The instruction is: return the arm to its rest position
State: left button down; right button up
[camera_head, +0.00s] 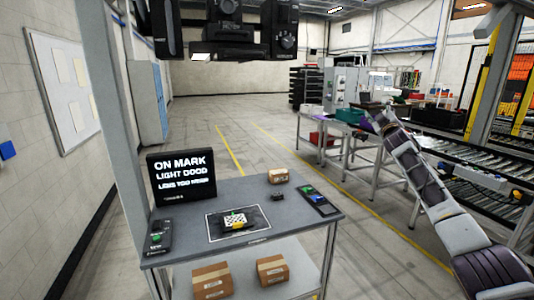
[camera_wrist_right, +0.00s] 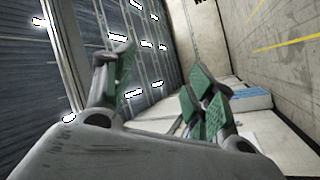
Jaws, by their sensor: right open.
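My right arm (camera_head: 430,185) comes in from the lower right of the head view and reaches up and away. My right gripper (camera_head: 378,88) is at its far end, small and hard to make out. In the right wrist view its two green-padded fingers (camera_wrist_right: 160,90) stand apart, with nothing between them. My left arm and gripper are not in the head view.
A grey table (camera_head: 185,246) holds a black sign (camera_head: 182,175), a mat with a checkered piece (camera_head: 234,221), a small carton (camera_head: 278,176) and dark devices. Dark equipment (camera_head: 230,35) hangs overhead. Benches (camera_head: 352,146) and a roller conveyor (camera_head: 495,168) stand at right. Floor behind the table is clear.

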notch_tip(320, 180, down, 39)
jog(key=s+a+m+g, duration=0.1)
jog(key=a+m+g, duration=0.15)
jog(key=g, duration=0.35)
jog(key=s+a+f+m+g+y, duration=0.1)
jog(key=s+f+g, duration=0.1)
jog(key=s+f, duration=0.65)
jog(key=s+a+f+m+g, duration=0.1)
jog(key=s+a+f, duration=0.15)
jog(key=f, duration=1.15)
jog(key=s+f+g+y, duration=0.15)
jog(key=s+f, duration=0.45)
jog(key=f, duration=0.6)
jog(key=s+a+f+g, duration=0.2)
jog(key=s+a+f, duration=0.2)
jog(key=s+f, duration=0.95)
jog(key=s+a+f+g, duration=0.3)
jog(key=s+f, duration=0.7)
jog(key=s, duration=0.6)
jog(key=s+a+f+g, duration=0.1)
jog(key=s+f, duration=0.2)
jog(key=s, duration=1)
jog(key=s+a+f+g, duration=0.2)
jog(key=s+f, duration=0.1)
jog(key=s, duration=0.9)
jog(key=s+a+f+m+g, duration=0.1)
jog(key=s+a+f, duration=0.1)
jog(key=s, duration=1.1)
jog(key=shift+s+f, duration=0.35)
jog(key=shift+f, duration=0.55)
